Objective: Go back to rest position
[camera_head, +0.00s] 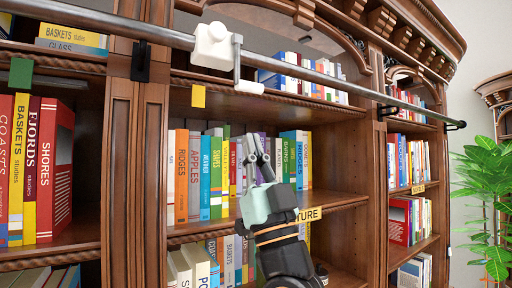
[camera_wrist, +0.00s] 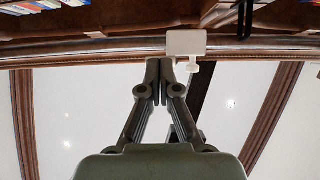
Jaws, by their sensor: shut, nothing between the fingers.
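My gripper (camera_head: 254,148) is raised in front of the middle bookcase bay in the head view, its fingers pointing up. It stands before the row of books on the middle shelf and hides some of them. In the wrist view my gripper (camera_wrist: 166,68) points toward the ceiling, its fingertips together with nothing between them. My arm rises from the bottom of the head view.
A metal rail (camera_head: 320,76) runs across the bookcase front, with a white block (camera_head: 212,46) on it. Books (camera_head: 195,175) fill the shelves. A yellow label (camera_head: 198,96) hangs on the shelf edge. A green plant (camera_head: 488,205) stands at right.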

